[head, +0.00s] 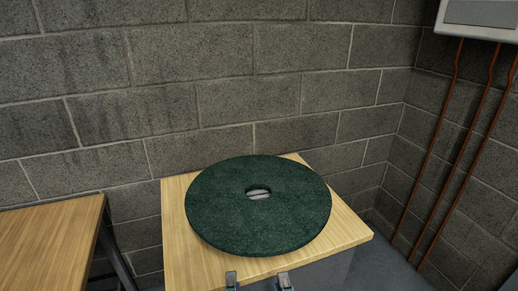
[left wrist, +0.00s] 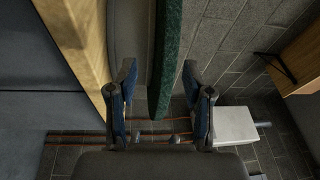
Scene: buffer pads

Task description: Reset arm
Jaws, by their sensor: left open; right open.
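A round dark green buffer pad (head: 228,218) with a centre hole lies flat over a wooden tabletop (head: 345,230). In the left wrist view, my left gripper (left wrist: 161,75) is open, one blue-faced finger on each side of the pad's edge (left wrist: 168,50). Gaps show between the pad and both fingers. The jaws of my right gripper cannot be seen clearly.
A second wooden table (head: 50,245) stands at the left. A grey block wall (head: 220,100) is close behind. A pale box (head: 480,20) with orange-brown pipes (head: 445,140) is on the right wall; the box also shows in the wrist view (left wrist: 233,125).

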